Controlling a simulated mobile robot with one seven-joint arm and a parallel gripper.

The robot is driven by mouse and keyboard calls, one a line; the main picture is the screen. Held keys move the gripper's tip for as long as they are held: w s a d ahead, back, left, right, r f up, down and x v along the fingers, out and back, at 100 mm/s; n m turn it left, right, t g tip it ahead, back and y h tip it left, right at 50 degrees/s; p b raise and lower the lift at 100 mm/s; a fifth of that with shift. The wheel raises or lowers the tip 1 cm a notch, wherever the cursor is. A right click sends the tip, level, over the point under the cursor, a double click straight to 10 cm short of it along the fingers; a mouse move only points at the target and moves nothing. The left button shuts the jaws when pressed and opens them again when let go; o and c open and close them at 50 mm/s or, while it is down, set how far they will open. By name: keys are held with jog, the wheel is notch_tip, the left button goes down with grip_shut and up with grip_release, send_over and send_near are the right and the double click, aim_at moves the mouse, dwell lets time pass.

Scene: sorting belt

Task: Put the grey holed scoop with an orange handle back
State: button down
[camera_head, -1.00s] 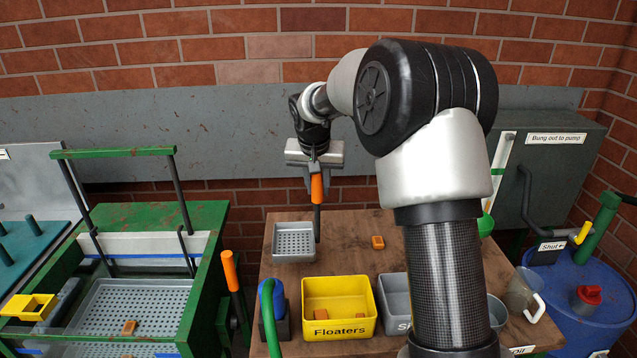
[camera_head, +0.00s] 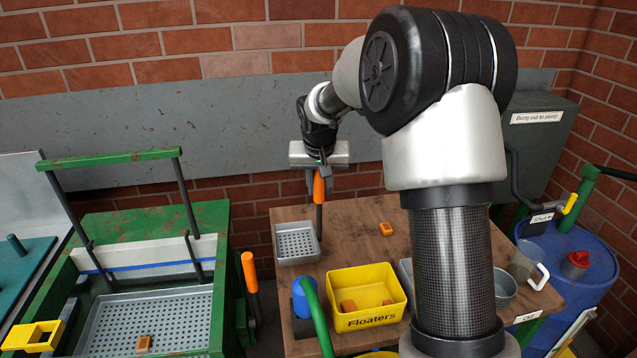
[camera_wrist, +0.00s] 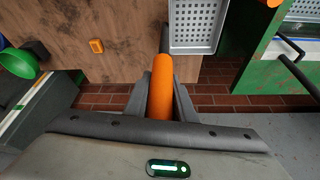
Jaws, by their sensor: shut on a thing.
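The grey holed scoop (camera_head: 297,243) has a square perforated basket and an upright orange handle (camera_head: 319,187). My gripper (camera_head: 319,172) is shut on the upper part of that handle. The basket is over the left far corner of the brown table; I cannot tell whether it touches the top. In the wrist view the orange handle (camera_wrist: 161,90) stands between my gripper's fingers (camera_wrist: 160,105), and the basket (camera_wrist: 195,28) shows beyond it. The basket looks empty.
The yellow Floaters tub (camera_head: 366,320) holds two orange pieces. A loose orange piece (camera_head: 386,229) lies on the table (camera_head: 350,245). Another orange handle (camera_head: 250,271) stands beside the green tank (camera_head: 218,300) at left. A blue drum (camera_head: 560,262) is at right. My arm hides part of the table.

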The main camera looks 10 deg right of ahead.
aim_at(320, 210)
jog(key=shift+f+b, duration=2.15)
jog(key=shift+f, duration=1.2)
jog(key=shift+f+b, duration=0.5)
jog(key=shift+f, duration=0.15)
jog(key=c, duration=1.4)
grip_release()
jog(key=p+v, duration=0.1)
jog(key=v, duration=1.6)
jog(key=shift+r, duration=0.3)
